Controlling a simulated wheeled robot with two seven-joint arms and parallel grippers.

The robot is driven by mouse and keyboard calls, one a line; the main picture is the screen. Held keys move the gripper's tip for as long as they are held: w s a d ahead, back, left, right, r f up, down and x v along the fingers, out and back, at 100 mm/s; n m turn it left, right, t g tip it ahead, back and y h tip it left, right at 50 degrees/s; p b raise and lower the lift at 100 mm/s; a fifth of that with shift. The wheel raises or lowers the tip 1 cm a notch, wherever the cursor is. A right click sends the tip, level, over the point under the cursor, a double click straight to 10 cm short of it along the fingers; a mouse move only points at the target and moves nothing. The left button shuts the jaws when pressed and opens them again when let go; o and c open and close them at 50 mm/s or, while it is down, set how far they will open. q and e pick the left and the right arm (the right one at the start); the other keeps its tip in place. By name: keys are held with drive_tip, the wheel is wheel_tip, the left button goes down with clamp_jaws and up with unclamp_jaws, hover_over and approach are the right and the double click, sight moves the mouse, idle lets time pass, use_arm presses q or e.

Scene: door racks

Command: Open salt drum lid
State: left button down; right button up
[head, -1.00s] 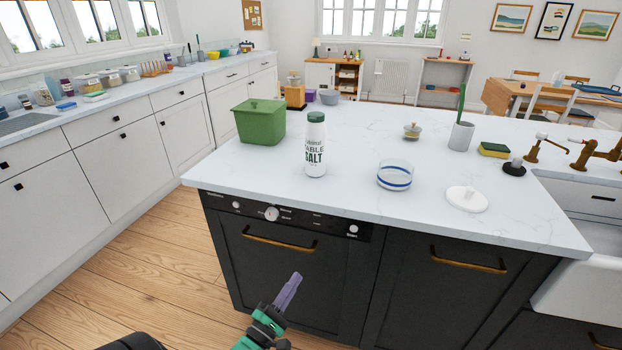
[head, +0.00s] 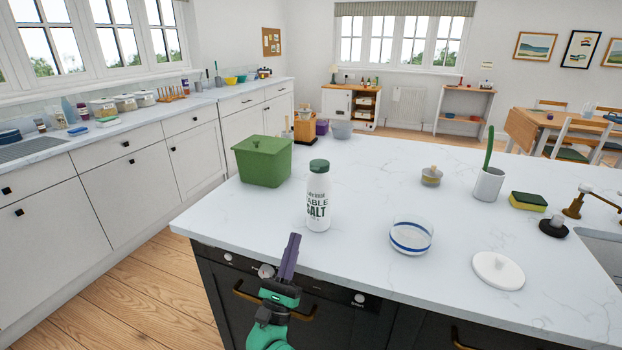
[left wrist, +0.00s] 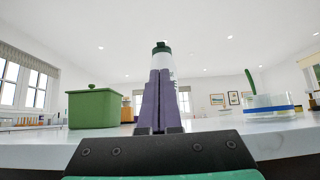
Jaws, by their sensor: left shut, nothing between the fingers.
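The salt drum (head: 318,200) is a white bottle-shaped container with "TABLE SALT" on it, standing upright near the front edge of the island. Its green lid (head: 319,166) is on top and closed. My left gripper (head: 293,240) is shut and empty, just in front of and slightly left of the drum, apart from it. In the left wrist view the shut fingers (left wrist: 158,100) cover most of the drum; its dark green lid (left wrist: 161,46) shows above them. My right gripper is not in view.
A green lidded box (head: 263,165) stands left of the drum. A glass dish with blue bands (head: 411,237) and a white round lid (head: 498,270) lie to the right. Further back are a small jar (head: 431,177), a pot (head: 488,184) and a sponge (head: 528,201). The marble top (head: 370,180) is clear around the drum.

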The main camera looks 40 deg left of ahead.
sight(316, 169)
use_arm(q)
drive_tip(key=p+x, duration=0.1)
drive_tip(key=x, duration=0.3)
drive_tip(key=shift+w+a+r, duration=0.1)
drive_tip(key=shift+w+a, duration=0.05)
drive_tip(key=shift+w, duration=0.15)
drive_tip(key=p+x, duration=0.3)
drive_tip(key=x, duration=0.7)
drive_tip(key=shift+p, duration=0.4)
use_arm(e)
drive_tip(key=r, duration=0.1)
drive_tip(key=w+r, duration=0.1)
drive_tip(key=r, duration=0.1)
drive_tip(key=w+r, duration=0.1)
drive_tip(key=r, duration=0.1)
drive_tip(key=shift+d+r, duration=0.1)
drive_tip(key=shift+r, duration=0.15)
use_arm(q)
drive_tip(key=shift+w, duration=0.2)
